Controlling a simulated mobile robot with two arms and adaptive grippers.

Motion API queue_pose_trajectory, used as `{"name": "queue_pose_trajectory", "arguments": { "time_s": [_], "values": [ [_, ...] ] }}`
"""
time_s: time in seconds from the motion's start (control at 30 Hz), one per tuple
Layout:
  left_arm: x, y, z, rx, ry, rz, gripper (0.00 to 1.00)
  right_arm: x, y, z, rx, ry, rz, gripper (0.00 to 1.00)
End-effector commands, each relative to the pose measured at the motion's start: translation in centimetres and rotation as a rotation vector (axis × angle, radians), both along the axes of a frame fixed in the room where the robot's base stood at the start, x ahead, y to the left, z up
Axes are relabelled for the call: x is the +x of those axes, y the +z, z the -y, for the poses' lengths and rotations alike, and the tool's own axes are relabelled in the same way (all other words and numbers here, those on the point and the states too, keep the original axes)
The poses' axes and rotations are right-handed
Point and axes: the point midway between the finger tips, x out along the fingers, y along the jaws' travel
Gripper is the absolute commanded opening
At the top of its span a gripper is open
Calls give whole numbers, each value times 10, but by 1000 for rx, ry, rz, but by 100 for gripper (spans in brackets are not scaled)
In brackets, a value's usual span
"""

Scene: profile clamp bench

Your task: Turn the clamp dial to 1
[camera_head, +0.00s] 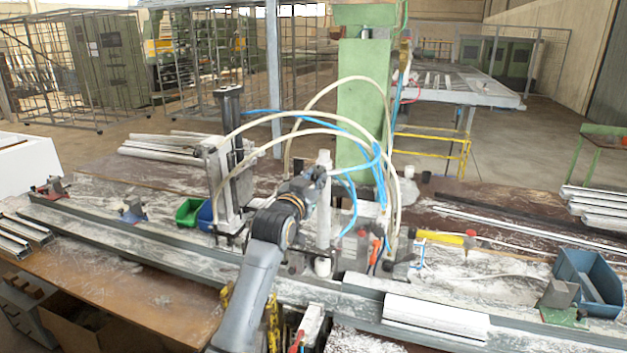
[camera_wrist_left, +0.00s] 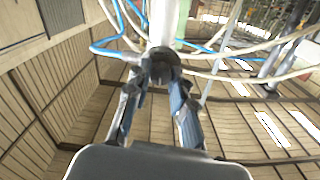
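In the left wrist view, a dark round knob (camera_wrist_left: 162,64) sits at the end of a pale upright cylinder. It appears to be the clamp dial, but no numbers on it can be read. My left gripper (camera_wrist_left: 160,88) has its two fingers apart, with their tips close to the knob on either side. I cannot tell whether they touch it. In the head view my left gripper (camera_head: 317,174) is raised beside the white upright cylinder (camera_head: 324,215), and the dial cannot be made out there. My right gripper is not in view.
Blue and cream hoses (camera_head: 376,160) loop around the gripper. A green column (camera_head: 363,110) stands behind, and a grey clamp post (camera_head: 229,165) to the left. A green bin (camera_head: 188,212), a blue bin (camera_head: 588,281) and white profiles (camera_head: 435,318) lie along the bench.

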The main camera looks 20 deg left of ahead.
Motion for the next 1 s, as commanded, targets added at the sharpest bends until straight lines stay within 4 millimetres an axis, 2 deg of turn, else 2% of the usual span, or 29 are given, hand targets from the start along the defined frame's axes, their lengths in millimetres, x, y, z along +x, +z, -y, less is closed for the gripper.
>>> {"name": "queue_pose_trajectory", "arguments": {
  "time_s": [0.27, 0.47, 1.0],
  "values": [
    [0, 0, 0, -25, -1, -2, 0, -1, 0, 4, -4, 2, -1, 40],
    [0, -1, 0, -115, -1, -5, 0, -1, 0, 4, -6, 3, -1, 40],
    [0, -1, 0, -597, -2, -24, 0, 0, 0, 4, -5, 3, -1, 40]
  ]
}}
